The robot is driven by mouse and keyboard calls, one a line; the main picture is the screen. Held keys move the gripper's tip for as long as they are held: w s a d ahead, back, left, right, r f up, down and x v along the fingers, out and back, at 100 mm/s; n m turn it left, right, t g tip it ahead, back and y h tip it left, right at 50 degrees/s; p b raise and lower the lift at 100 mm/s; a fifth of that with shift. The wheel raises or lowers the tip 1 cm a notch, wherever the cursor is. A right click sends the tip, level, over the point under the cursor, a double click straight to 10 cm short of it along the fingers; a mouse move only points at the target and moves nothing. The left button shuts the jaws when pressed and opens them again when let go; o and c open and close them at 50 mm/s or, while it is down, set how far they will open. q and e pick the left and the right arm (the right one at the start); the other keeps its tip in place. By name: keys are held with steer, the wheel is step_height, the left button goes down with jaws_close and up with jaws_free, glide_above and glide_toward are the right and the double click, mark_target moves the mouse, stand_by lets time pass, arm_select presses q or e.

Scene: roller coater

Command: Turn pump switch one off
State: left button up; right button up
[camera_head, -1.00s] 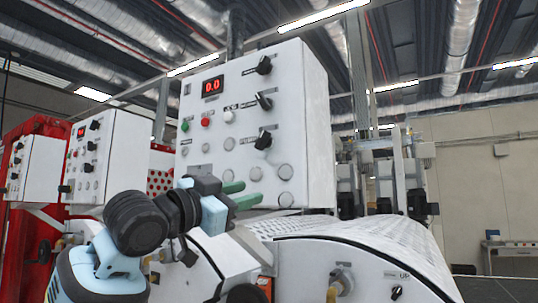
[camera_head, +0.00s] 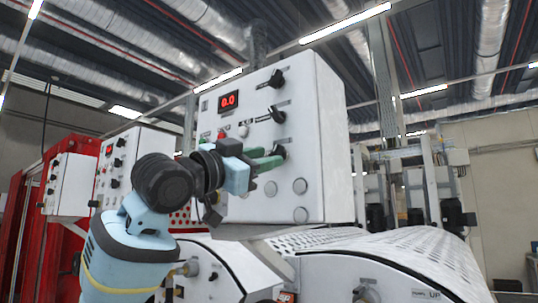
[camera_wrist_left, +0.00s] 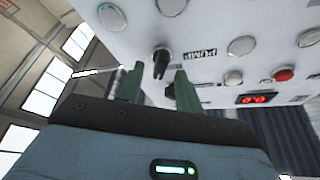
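A white control box (camera_head: 325,180) carries a column of three black rotary knobs. The lowest knob (camera_head: 280,151) is partly covered by my left gripper (camera_head: 270,159); a middle knob (camera_head: 277,114) and a top knob (camera_head: 276,79) are above it. In the left wrist view my left gripper (camera_wrist_left: 157,78) has its two green fingers apart, with a black knob (camera_wrist_left: 161,62) between or just beyond their tips. Gaps show beside the knob; contact is not clear. A label beside it reads something like "PUMP". Which knob is number one cannot be read. My right gripper is out of view.
A red display (camera_head: 229,101) reads 0.0 on the box, and a red button (camera_wrist_left: 284,75) sits near it in the wrist view. Several pale round lamps are low on the panel. A perforated roller cover (camera_head: 400,250) lies below. More white boxes (camera_head: 130,155) stand at left.

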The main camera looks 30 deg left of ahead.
arm_select(q)
steer(key=shift+x, duration=1.2)
steer(key=shift+c, duration=0.3)
jaws_close()
steer(key=shift+n, duration=0.4)
steer(key=n+y, duration=0.3)
steer(key=n, duration=0.2)
steer(key=n+y, duration=0.2)
steer(key=n, duration=0.4)
steer(key=n+y, duration=0.3)
steer(key=n, duration=0.2)
steer(key=shift+d+t+y, duration=0.3)
steer(key=shift+d, duration=0.05)
steer(key=shift+n, duration=0.4)
